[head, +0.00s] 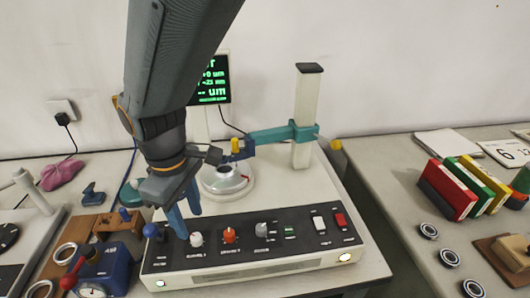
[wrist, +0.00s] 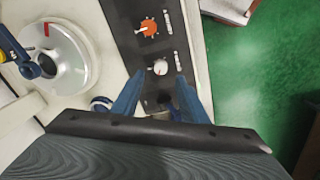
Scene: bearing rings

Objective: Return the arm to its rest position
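My gripper (head: 189,226) hangs fingers-down above the left part of the measuring machine's dark control panel (head: 290,246). Its two blue fingers are apart, and I see nothing held between them. In the wrist view the fingers (wrist: 161,77) point toward the panel, with a white knob (wrist: 160,67) showing between their tips. The same white knob (head: 196,240) is close to the fingertips in the head view. I cannot tell whether the fingers touch it. My arm reaches down from the top of the head view.
A round silver stage (head: 226,181) and a teal arm on a white column (head: 304,125) stand behind the panel. A blue gauge device (head: 108,268) is at left. Bearing rings (head: 449,258) and coloured binders (head: 450,190) are on the right table. Green floor (wrist: 260,90) shows in the wrist view.

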